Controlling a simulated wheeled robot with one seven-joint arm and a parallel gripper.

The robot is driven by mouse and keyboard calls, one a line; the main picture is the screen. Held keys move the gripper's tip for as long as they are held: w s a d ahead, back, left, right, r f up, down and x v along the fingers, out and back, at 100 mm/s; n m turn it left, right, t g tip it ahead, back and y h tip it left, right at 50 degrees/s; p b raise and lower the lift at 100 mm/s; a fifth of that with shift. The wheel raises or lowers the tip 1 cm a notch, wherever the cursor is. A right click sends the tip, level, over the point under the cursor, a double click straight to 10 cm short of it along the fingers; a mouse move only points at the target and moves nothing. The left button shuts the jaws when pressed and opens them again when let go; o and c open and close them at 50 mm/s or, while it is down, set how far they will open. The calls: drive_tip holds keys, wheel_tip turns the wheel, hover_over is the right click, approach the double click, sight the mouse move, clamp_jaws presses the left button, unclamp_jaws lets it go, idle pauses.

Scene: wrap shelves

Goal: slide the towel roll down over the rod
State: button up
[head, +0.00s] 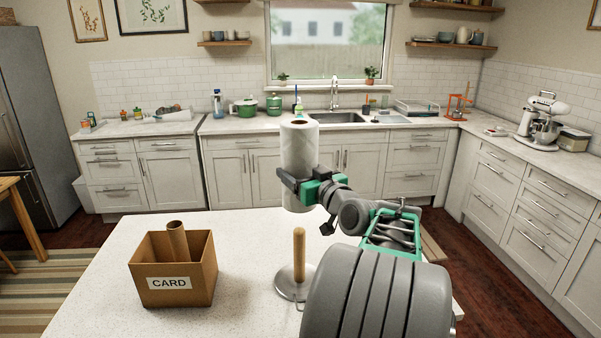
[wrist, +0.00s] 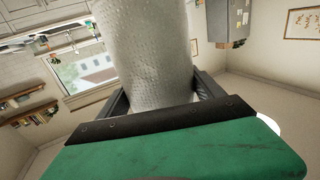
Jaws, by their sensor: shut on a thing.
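The white towel roll (head: 299,150) is upright in my gripper (head: 290,178), which is shut around its lower half. In the wrist view the roll (wrist: 145,60) fills the middle between the gripper's dark fingers (wrist: 160,95). The dark core hole shows at the roll's top. The wooden rod (head: 299,254) stands upright on a round metal base (head: 292,283) on the white counter. In the head view the roll's lower end shows above the rod's top, apart from it. The distance in depth between them is hard to tell.
A cardboard box labelled CARD (head: 173,275) stands on the island counter (head: 100,290) left of the rod, with a brown tube (head: 177,238) sticking out of it. My arm covers the counter right of the rod. The counter between box and rod is clear.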

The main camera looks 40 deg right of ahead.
drive_tip(key=shift+f+b, duration=0.1)
drive_tip(key=shift+b, duration=0.35)
wheel_tip(320, 180, down, 5)
drive_tip(key=b, duration=0.6)
drive_tip(key=shift+f, duration=0.2)
drive_tip(key=shift+f+b, duration=0.15)
drive_tip(key=shift+b, duration=0.55)
drive_tip(key=shift+b, duration=0.45)
drive_tip(key=shift+f, duration=0.1)
idle(0.3)
drive_tip(key=shift+f+b, duration=0.35)
drive_tip(key=shift+b, duration=0.3)
drive_tip(key=shift+f+b, duration=0.45)
drive_tip(key=shift+b, duration=0.15)
